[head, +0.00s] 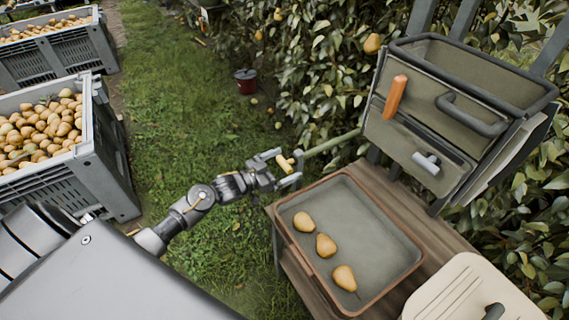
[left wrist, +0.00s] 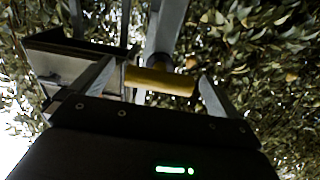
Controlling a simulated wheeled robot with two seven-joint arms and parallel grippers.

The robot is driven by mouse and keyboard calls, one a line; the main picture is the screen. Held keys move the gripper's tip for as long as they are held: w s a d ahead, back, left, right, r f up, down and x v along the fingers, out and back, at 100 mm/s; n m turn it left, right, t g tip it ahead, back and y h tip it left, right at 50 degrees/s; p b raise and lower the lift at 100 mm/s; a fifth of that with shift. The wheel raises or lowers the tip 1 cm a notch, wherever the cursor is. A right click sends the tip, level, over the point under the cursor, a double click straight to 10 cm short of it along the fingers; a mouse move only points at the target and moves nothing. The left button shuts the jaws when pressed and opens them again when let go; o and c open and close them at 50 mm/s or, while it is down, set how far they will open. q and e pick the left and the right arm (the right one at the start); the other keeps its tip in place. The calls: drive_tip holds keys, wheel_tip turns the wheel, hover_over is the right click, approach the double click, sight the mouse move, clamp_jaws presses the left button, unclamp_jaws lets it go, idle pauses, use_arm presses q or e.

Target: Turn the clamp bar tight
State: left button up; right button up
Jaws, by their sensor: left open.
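The clamp bar, a short yellow bar (head: 285,162), shows in the middle of the head view, just beyond the tray's far left corner. It also shows in the left wrist view (left wrist: 160,81), lying crosswise in front of a dark round part and a grey post. My left gripper (head: 287,166) is open, with its two fingers on either side of the bar, one near each end. In the left wrist view the gripper (left wrist: 155,76) shows gaps at both ends of the bar; whether the bar is within fingertip depth is hard to tell. My right gripper is out of view.
A tray (head: 385,218) with three pears stands on a wooden bench right of the gripper. Crates of pears (head: 105,165) stand at left.

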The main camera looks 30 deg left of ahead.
use_arm(q)
drive_tip(key=shift+w+d, duration=0.15)
drive_tip(key=shift+w, duration=0.1)
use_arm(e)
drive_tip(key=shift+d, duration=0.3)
use_arm(q)
drive_tip(key=c, duration=0.8)
drive_tip(key=shift+r+n+p, duration=0.2)
drive_tip(key=shift+n+p, duration=1.55)
drive_tip(key=shift+n, duration=0.05)
drive_tip(key=n+p, duration=0.3)
drive_tip(key=n, duration=0.1)
drive_tip(key=shift+n, duration=0.3)
drive_tip(key=n+p, duration=0.3)
drive_tip(key=n, duration=0.2)
drive_tip(key=shift+f+n+p, duration=0.2)
drive_tip(key=shift+n+p, duration=0.95)
drive_tip(key=shift+n, duration=1.15)
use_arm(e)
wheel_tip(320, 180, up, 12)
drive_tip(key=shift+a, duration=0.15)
